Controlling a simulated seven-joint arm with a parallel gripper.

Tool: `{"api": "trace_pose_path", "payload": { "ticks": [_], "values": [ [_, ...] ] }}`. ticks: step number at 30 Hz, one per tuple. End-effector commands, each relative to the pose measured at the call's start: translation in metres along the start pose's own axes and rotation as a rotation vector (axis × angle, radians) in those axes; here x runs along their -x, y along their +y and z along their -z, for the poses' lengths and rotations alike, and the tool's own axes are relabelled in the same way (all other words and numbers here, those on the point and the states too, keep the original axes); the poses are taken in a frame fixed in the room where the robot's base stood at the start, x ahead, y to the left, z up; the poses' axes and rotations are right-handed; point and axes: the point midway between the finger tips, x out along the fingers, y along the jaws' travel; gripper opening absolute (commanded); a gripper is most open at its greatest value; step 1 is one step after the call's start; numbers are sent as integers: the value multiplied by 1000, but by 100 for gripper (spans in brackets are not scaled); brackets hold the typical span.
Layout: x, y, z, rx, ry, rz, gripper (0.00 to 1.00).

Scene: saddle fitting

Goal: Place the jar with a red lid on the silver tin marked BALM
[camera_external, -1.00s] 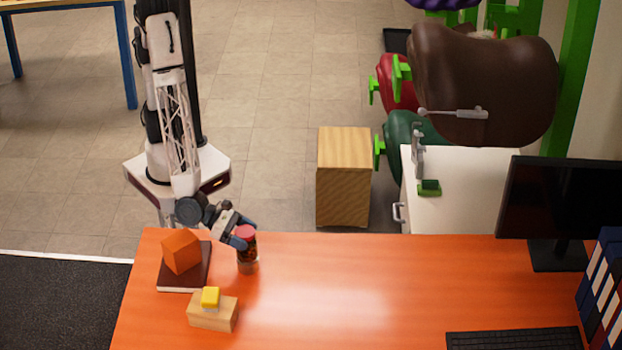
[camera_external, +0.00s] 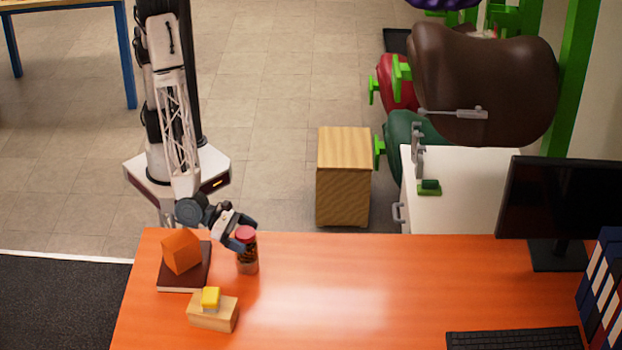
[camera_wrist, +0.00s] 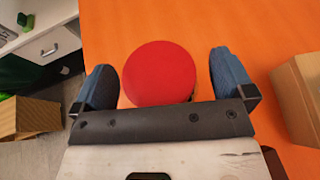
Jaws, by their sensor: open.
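The jar with a red lid (camera_external: 247,256) stands upright on the orange desk, near its far edge. In the wrist view its round red lid (camera_wrist: 160,73) lies between the two blue fingers of my gripper (camera_wrist: 163,80), with a gap on each side. My gripper (camera_external: 243,233) is open and at the jar's lid from the far left side. It holds nothing that I can see. I see no silver tin marked BALM in either view.
An orange block (camera_external: 181,252) sits on a dark book (camera_external: 184,283) left of the jar. A wooden block (camera_external: 213,315) with a yellow piece (camera_external: 211,297) on top lies in front of it. A monitor (camera_external: 558,205) and keyboard (camera_external: 514,340) stand at the right. The desk's middle is clear.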

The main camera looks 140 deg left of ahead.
Motion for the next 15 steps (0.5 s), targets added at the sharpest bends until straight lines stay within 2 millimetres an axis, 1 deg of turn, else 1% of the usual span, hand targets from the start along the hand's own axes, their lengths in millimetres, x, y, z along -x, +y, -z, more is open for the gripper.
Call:
{"api": "trace_pose_path", "payload": {
  "ticks": [5, 8, 15],
  "values": [
    [9, 0, -2, 1, -1, 1, 100],
    [18, 0, -1, 1, 0, 1, 100],
    [49, -1, -1, 0, -1, 3, 100]
  ]
}}
